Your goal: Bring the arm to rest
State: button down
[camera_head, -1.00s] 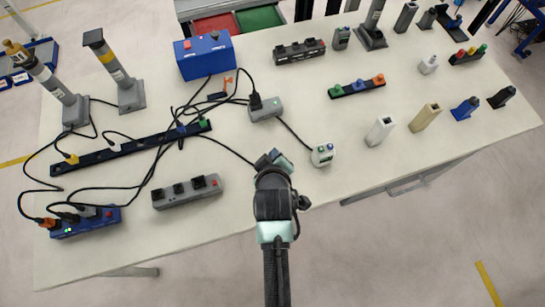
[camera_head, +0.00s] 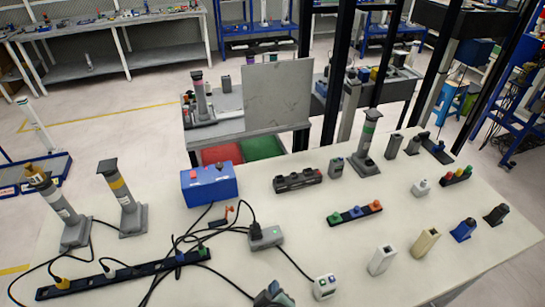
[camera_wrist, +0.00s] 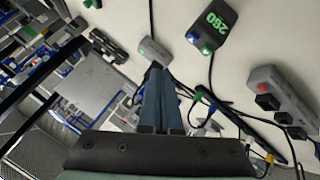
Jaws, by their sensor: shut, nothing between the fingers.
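The rest of my arm is out of that view. In the wrist view the two blue-grey fingers (camera_wrist: 158,78) lie side by side, shut, with nothing held. The pale table (camera_head: 350,230) shows beyond them, with a dark box marked 280 (camera_wrist: 211,27) to their upper right.
Black cables run across the table's left part, around a long black strip (camera_head: 120,276) and a grey connector box (camera_head: 265,238). A blue box (camera_head: 209,184) stands behind. Upright posts (camera_head: 122,197) stand at left. Several small blocks and switches fill the right side.

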jog(key=w+a+r+m+t+b, duration=0.15)
jog(key=w+r+t, duration=0.3)
jog(key=r, duration=1.25)
jog(key=w+r+m+t, duration=0.35)
jog(key=w+r, duration=0.25)
jog(key=r, duration=1.1)
jog(key=s+r+m+t, duration=0.1)
jog(key=s+r+t, duration=0.2)
jog(key=r, duration=0.7)
jog(key=s+r+m+t, duration=0.1)
jog(key=s+r+t, duration=0.2)
jog(key=s+r, duration=0.5)
jog(key=s+d+r+m+t+b, duration=0.1)
jog(key=s+r+t, duration=0.3)
jog(key=r, duration=1)
jog(key=shift+s+m, duration=0.5)
jog(key=shift+s, duration=0.3)
jog(key=shift+d, duration=0.1)
